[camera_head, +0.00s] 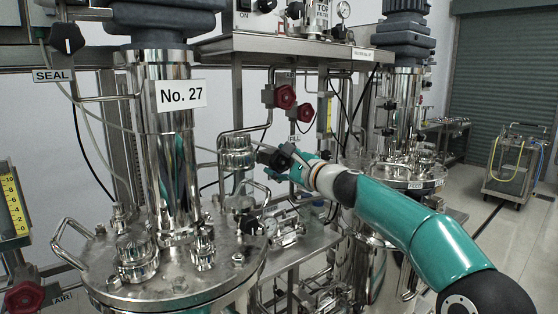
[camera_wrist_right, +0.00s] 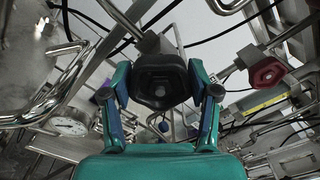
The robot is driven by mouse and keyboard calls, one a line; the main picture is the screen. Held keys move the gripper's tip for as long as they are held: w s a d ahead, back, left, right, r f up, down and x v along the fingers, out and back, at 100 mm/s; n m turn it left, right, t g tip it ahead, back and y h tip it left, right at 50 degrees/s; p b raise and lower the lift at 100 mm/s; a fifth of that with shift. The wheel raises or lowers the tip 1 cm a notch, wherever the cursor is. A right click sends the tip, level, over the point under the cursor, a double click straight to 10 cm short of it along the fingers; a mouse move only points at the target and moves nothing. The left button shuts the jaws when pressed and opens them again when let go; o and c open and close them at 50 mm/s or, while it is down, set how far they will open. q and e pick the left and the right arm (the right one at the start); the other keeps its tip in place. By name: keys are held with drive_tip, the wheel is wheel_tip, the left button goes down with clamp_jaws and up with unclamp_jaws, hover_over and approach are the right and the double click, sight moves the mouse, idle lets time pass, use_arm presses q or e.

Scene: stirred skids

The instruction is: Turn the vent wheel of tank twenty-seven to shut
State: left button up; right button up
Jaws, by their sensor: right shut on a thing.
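Tank twenty-seven stands at the left in the head view, its steel column bearing a white "No. 27" plate (camera_head: 181,95) above a bolted lid (camera_head: 185,285). My right gripper (camera_head: 278,165) reaches in from the right, beside the piping to the right of that column. In the right wrist view, my right gripper (camera_wrist_right: 159,88) has its two fingers on either side of a black handwheel (camera_wrist_right: 160,82) and is shut on it. The wheel sits on a steel stem. I see no vent label, and the wheel's turn position cannot be told. My left gripper is not in view.
Red handwheels (camera_head: 285,97) hang on pipes above my right gripper. A black knob (camera_head: 67,38) is over the SEAL label (camera_head: 53,75). Another red wheel (camera_head: 25,297) is by the AIR label. A second tank (camera_head: 400,175) stands behind my arm.

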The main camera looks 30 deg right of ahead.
drive_tip(key=m, duration=0.2)
drive_tip(key=m+p, duration=0.1)
drive_tip(key=m, duration=0.2)
drive_tip(key=shift+f+m, duration=0.3)
drive_tip(key=shift+f, duration=0.05)
drive_tip(key=shift+f+m+p, duration=0.1)
drive_tip(key=shift+m+p, duration=0.85)
drive_tip(key=shift+m, duration=1.25)
drive_tip(key=o, duration=1.2)
drive_tip(key=shift+d, duration=0.1)
drive_tip(key=shift+r, duration=0.2)
drive_tip(key=shift+s+r, duration=0.1)
drive_tip(key=shift+s, duration=0.45)
drive_tip(key=s, duration=0.7)
drive_tip(key=s+d, duration=0.1)
drive_tip(key=s, duration=0.3)
